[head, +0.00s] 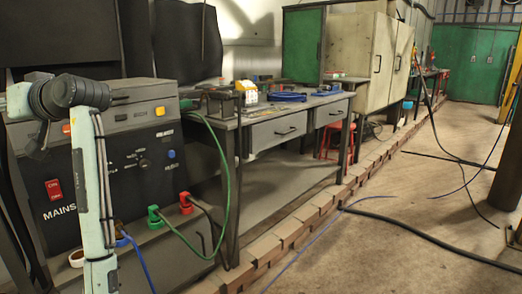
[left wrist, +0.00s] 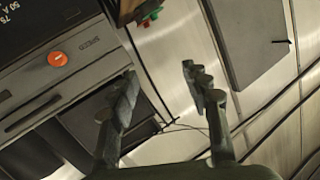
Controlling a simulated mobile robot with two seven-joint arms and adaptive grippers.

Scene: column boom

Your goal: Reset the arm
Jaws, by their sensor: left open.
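My left arm (head: 100,190) rises from the bottom of the head view at the left, pale with a dark joint at its top. It stands in front of the grey machine panel. Its gripper cannot be made out in the head view. In the left wrist view my left gripper (left wrist: 158,75) is open, its two dark fingers apart with nothing between them. Behind the fingers are a pale surface and dark panels, seen tilted. An orange round button (left wrist: 57,59) marked SPEED is to the left of the fingers. My right arm and gripper are in neither view.
The machine panel (head: 130,135) has a red MAINS switch (head: 53,189) and green and red plugs with cables. A workbench (head: 285,108) with drawers stands right of it. A brick edging (head: 290,228) borders the floor. Cables (head: 430,245) cross the otherwise open floor at right.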

